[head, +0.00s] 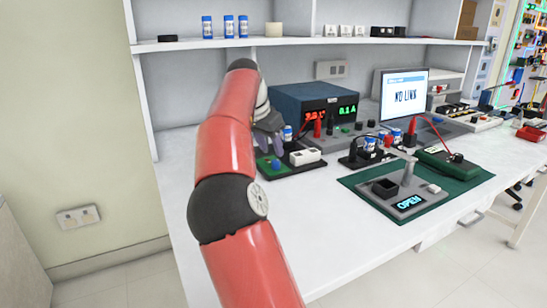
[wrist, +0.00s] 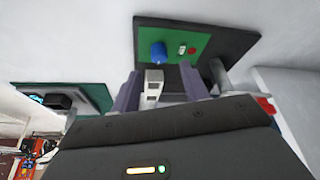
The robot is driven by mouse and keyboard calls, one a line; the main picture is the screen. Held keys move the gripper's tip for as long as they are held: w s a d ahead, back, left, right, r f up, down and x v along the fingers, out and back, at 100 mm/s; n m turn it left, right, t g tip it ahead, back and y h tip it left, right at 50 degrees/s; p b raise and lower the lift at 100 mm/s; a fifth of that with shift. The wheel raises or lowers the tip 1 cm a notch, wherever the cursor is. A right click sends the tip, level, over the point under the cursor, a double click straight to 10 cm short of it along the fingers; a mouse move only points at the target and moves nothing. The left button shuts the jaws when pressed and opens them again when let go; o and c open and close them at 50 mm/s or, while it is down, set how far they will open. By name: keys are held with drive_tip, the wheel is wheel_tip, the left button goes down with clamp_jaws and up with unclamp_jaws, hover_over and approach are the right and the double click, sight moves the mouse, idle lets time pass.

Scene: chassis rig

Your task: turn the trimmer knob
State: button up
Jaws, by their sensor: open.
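The blue trimmer knob (head: 276,164) stands on a small green board (head: 265,162) on a dark base, on the white bench. In the wrist view the knob (wrist: 158,52) shows upright near the top middle, beyond my fingertips. My gripper (wrist: 160,71) is open, with a purple-grey finger on each side and the knob apart from both. A white block (wrist: 152,84) shows between the fingers in that view; I cannot tell how near it is. In the head view my gripper (head: 270,138) is just above and behind the knob, its fingertips partly hidden.
A white switch block (head: 305,156) sits right of the knob. A blue power supply (head: 312,104) with red digits stands behind. A monitor (head: 404,95) reads "NO LINK". The bench front is clear.

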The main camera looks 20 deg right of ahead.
sight(276, 160)
drive_tip(key=x, duration=0.5)
drive_tip(key=shift+f, duration=0.15)
drive_tip(key=c, duration=1)
drive_tip(key=shift+d, duration=0.1)
